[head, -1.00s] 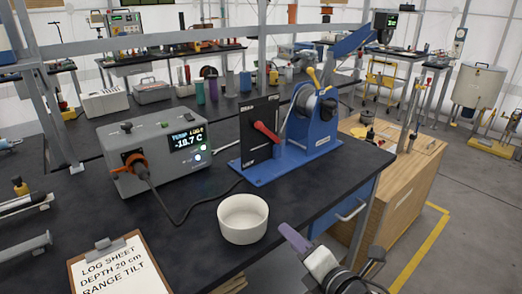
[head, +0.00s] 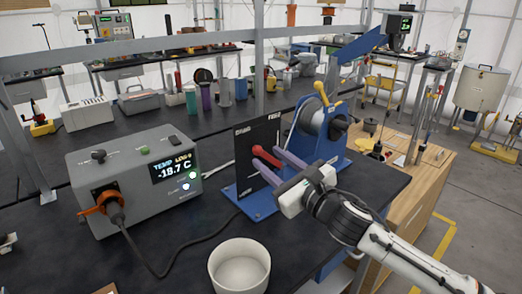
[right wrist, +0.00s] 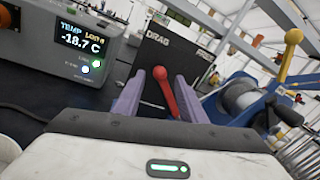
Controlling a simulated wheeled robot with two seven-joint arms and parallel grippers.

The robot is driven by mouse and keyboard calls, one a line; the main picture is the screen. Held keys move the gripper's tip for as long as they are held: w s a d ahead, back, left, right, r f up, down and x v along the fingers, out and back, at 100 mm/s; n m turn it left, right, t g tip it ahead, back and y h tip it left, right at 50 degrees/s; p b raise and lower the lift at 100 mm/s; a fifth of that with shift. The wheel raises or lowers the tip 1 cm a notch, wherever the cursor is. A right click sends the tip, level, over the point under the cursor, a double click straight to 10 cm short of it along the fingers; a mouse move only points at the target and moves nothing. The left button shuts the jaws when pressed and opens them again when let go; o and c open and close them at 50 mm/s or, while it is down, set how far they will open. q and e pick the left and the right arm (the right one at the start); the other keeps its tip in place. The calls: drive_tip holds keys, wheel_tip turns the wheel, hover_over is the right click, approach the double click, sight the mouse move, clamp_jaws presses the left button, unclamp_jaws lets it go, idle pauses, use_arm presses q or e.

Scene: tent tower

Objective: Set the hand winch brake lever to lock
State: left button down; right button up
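The hand winch (head: 318,120) has a blue frame, a grey drum and a yellow-handled crank, and stands on a blue base. Its black panel (head: 245,165) carries the red brake lever (head: 266,155); it also shows in the right wrist view (right wrist: 166,92). In the wrist view the panel's left label reads DRAG; the label at its right is hard to read. My right gripper (head: 268,168) is open, its two purple fingers (right wrist: 157,88) on either side of the lever. I cannot tell whether they touch it. My left gripper is not in view.
A grey temperature box (head: 135,185) with an orange-collared plug and black cable stands left of the winch. A white bowl (head: 238,268) sits at the bench's front. A wooden cabinet (head: 405,185) stands right of the bench. Rails and posts cross behind the winch.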

sight(259, 151)
drive_tip(key=shift+x, duration=2.5)
clamp_jaws()
